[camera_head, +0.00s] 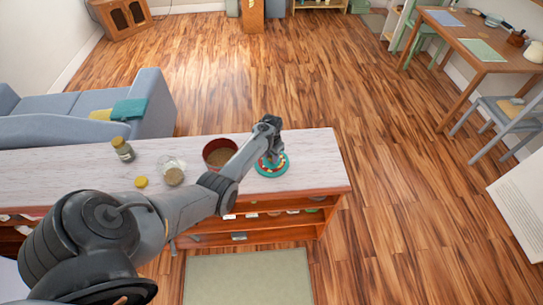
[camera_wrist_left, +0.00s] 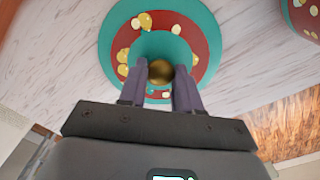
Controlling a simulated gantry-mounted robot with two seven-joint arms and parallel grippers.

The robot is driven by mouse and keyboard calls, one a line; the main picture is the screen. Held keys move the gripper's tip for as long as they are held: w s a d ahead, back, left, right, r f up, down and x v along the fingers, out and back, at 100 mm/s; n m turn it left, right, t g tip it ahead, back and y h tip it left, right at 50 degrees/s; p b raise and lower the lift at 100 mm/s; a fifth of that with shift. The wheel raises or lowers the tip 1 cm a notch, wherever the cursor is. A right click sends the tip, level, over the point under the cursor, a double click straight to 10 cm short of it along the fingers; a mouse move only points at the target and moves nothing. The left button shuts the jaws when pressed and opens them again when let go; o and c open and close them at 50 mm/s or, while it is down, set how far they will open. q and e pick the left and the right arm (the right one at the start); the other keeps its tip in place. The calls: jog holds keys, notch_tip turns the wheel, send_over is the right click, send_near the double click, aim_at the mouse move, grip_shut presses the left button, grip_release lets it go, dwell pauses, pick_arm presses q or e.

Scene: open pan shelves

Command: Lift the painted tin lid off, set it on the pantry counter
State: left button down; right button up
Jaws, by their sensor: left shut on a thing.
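The painted tin lid (camera_head: 272,171) is teal and red with yellow spots and shows at the right part of the pantry counter (camera_head: 315,165). My left gripper (camera_head: 268,157) is above it, pointing down. In the left wrist view, the fingers (camera_wrist_left: 160,78) are shut on the brass-coloured knob of the lid (camera_wrist_left: 205,42). I cannot tell whether the lid touches the counter or hangs just above it. The red tin (camera_head: 220,152) stands open left of the lid; its spotted side shows in the left wrist view (camera_wrist_left: 303,16). My right gripper is not in view.
A lidded jar (camera_head: 122,149), an open glass jar (camera_head: 173,172) and a loose yellow lid (camera_head: 141,182) are on the counter's left half. Open shelves (camera_head: 285,220) sit below the counter. The counter's right end is clear. A blue sofa (camera_head: 70,110) stands behind at left.

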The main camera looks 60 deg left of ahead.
pick_arm(q)
jog(key=c, duration=0.7)
grip_release()
jog(key=shift+r, duration=0.15)
jog(key=shift+r+p, duration=0.3)
jog(key=shift+p, duration=0.2)
jog(key=shift+r+p, duration=1.55)
jog(key=shift+p, duration=0.1)
jog(key=shift+r+p, duration=2)
jog(key=shift+p, duration=0.15)
